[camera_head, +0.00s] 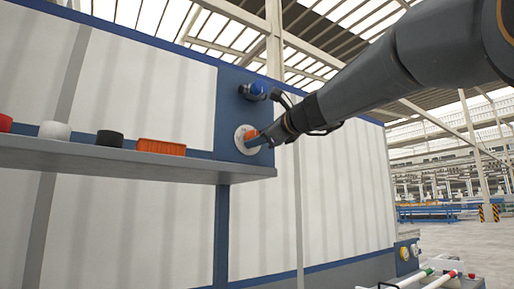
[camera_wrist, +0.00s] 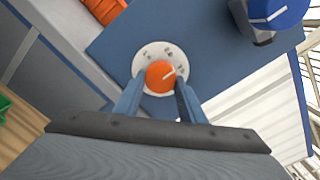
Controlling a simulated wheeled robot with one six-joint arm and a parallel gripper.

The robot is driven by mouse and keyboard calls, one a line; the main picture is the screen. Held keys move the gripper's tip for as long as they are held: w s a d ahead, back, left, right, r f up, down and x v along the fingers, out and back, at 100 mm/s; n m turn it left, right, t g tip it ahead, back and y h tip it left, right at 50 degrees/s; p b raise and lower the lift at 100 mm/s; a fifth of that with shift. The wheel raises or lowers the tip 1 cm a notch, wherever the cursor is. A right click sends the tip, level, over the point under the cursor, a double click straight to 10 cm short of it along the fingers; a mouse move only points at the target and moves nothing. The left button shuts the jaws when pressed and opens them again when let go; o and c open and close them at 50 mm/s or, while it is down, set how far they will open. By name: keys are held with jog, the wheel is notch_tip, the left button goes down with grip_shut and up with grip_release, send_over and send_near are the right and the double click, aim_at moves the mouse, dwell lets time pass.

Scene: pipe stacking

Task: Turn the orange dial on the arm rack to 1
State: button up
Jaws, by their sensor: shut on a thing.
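The orange dial (camera_head: 250,137) sits on a round white plate (camera_head: 240,140) on the blue post of the rack. My gripper (camera_head: 257,140) reaches in from the right in the head view. In the wrist view its two blue fingers (camera_wrist: 158,92) are on either side of the dial, shut on it.
A blue dial (camera_head: 253,91) is above the orange one, close to my wrist. A grey shelf (camera_head: 130,161) to the left carries an orange ribbed part (camera_head: 161,147), a black cap (camera_head: 109,138), a white cap (camera_head: 54,131) and a red one (camera_head: 4,122). Open floor lies at the right.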

jog(key=shift+r+n+b, duration=0.15)
jog(key=shift+n+b, duration=2.95)
jog(key=shift+n, duration=1.45)
jog(key=shift+r+n+b, duration=0.15)
jog(key=shift+n+b, duration=2.95)
jog(key=shift+n, duration=1.45)
jog(key=o, duration=1)
jog(key=shift+o, duration=0.2)
jog(key=shift+r, duration=0.1)
jog(key=shift+s, duration=0.1)
